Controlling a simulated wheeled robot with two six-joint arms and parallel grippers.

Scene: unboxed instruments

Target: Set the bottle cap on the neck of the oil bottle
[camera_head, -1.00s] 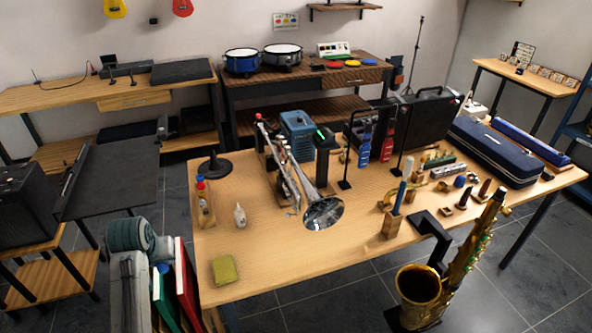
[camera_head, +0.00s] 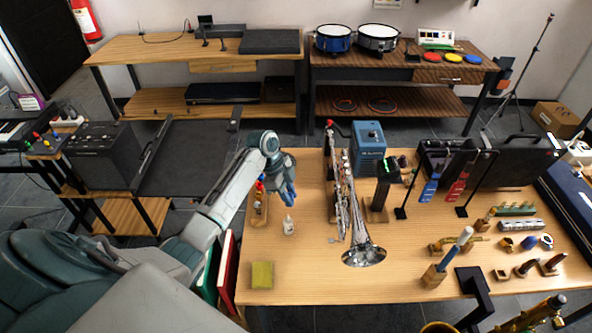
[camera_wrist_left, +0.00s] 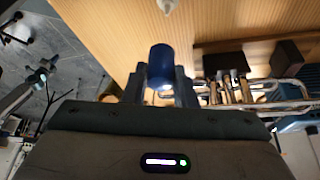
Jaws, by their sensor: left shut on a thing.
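My left gripper (camera_head: 289,197) is above the left part of the table, just behind the oil bottle. In the left wrist view its fingers (camera_wrist_left: 160,90) are shut on a blue cylinder, which I take to be the bottle cap (camera_wrist_left: 161,62). The small white oil bottle (camera_head: 289,226) stands upright on the table, with a narrow tip. In the left wrist view a pale tip, likely the oil bottle (camera_wrist_left: 168,5), shows at the top edge, apart from the cap. My right gripper is not in view.
A wooden rack (camera_head: 259,216) with small bottles stands left of the oil bottle. A yellow sponge (camera_head: 262,275) lies in front. A trumpet (camera_head: 345,200) on its stand is to the right. The table (camera_head: 308,275) is bare between sponge and trumpet bell.

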